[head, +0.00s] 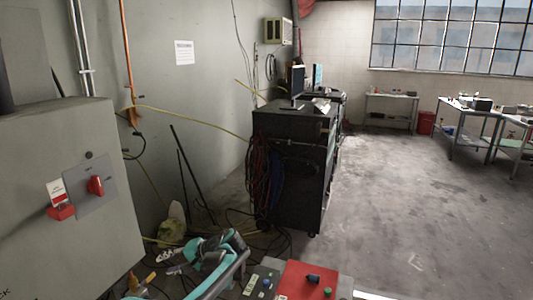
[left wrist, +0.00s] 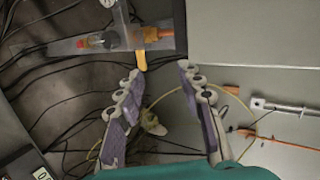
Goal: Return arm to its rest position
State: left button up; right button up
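My left gripper (head: 172,254) shows at the bottom of the head view, at the end of my teal and dark arm, just right of the large grey cabinet. In the left wrist view my left gripper (left wrist: 159,70) has its two purple-and-grey fingers spread apart with a clear gap. Nothing is held between them. My right gripper and right arm are not in view.
A grey cabinet (head: 60,190) with a red rotary switch (head: 95,186) stands close on the left. A control panel with a red section (head: 300,283) is at the bottom centre. A black equipment cart (head: 292,170) stands beyond. The floor on the right is open.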

pick_arm(q)
jog(key=s+d+r+t+h, duration=0.1)
jog(key=s+d+r+h, duration=0.15)
jog(key=s, duration=0.45)
jog(key=s+d+r+t+h, duration=0.1)
jog(key=s+d+h, duration=0.15)
jog(key=s, duration=0.55)
jog(key=s+d+f+n+t+h, duration=0.1)
jog(key=s+d+f+h, duration=0.1)
jog(key=s, duration=0.6)
jog(key=s+d+f+t+h, duration=0.2)
jog(key=s+d+f+h, duration=0.1)
jog(key=s+d, duration=0.3)
jog(key=shift+s+d+n+h, duration=0.25)
jog(key=shift+s+n+h, duration=0.15)
jog(key=shift+s+h, duration=0.65)
jog(key=shift+s+f, duration=0.1)
